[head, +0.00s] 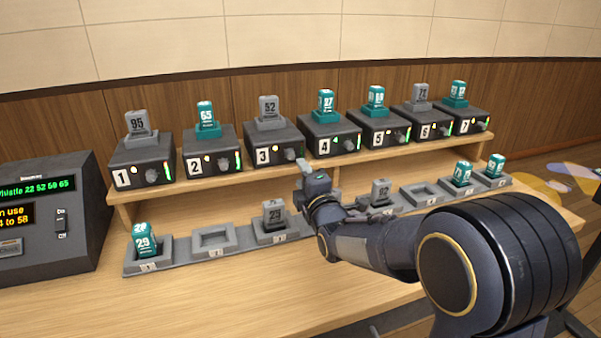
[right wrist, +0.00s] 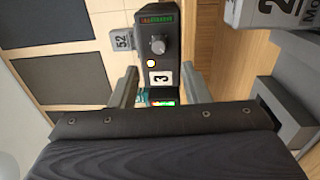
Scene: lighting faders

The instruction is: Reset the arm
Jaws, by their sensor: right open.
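My right arm reaches in from the right in the head view. Its gripper (head: 319,175) is in front of the shelf, below the box marked 4, and looks empty. In the right wrist view the jaws (right wrist: 158,76) are apart, with the box marked 3 (right wrist: 158,40) seen beyond and between the fingers. That box also shows in the head view (head: 277,144), carrying a grey block marked 52 (head: 269,106). My left gripper is not in view.
Numbered boxes stand along the raised shelf (head: 215,184), each with a grey or teal block on top. A lower row of slots holds some blocks; the second slot (head: 211,239) is empty. A console (head: 45,220) stands at left. The front table is clear.

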